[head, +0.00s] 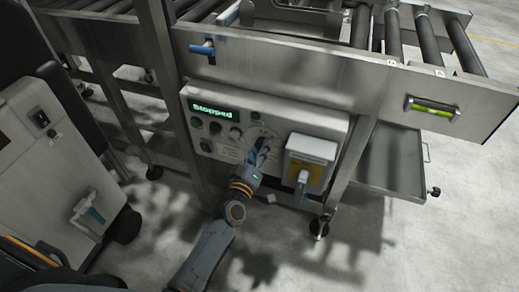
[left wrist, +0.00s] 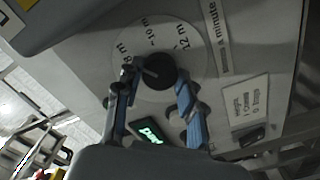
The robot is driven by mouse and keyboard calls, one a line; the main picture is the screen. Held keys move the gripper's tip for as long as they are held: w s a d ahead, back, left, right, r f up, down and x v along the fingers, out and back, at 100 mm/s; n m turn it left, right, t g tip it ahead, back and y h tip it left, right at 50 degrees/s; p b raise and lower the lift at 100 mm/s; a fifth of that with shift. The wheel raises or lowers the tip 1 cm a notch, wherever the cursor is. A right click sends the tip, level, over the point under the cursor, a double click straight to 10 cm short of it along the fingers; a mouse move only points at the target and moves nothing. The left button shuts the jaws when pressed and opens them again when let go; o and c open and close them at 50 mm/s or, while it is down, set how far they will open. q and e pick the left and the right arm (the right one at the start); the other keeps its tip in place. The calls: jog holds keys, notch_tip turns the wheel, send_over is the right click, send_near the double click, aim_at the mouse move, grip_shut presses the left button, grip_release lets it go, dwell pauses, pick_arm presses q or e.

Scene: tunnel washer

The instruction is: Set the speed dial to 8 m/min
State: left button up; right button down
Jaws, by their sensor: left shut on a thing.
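The speed dial is a dark round knob (left wrist: 158,72) on a pale scale disc (left wrist: 190,62) in the left wrist view. The scale shows marks that read about 10 m and 12 m, with another mark partly covered near the left finger. Which mark the knob points at is not clear. My left gripper (head: 262,148) reaches up to the control panel (head: 180,122) in the head view and covers much of the dial. In the left wrist view its fingers (left wrist: 155,88) stand on both sides of the knob, shut on it. My right gripper is in neither view.
The panel's display (head: 212,111) reads "Stopped" in green, with several small knobs below it. A white box with a yellow label (head: 309,160) sits close right of my gripper. A roller conveyor (head: 300,72) runs above, and a white cabinet (head: 50,130) stands at left.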

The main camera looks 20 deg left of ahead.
pick_arm(q)
jog(key=shift+n, duration=0.4)
jog(key=o, duration=1.2)
jog(key=s, duration=1.2)
jog(key=shift+a, duration=0.2)
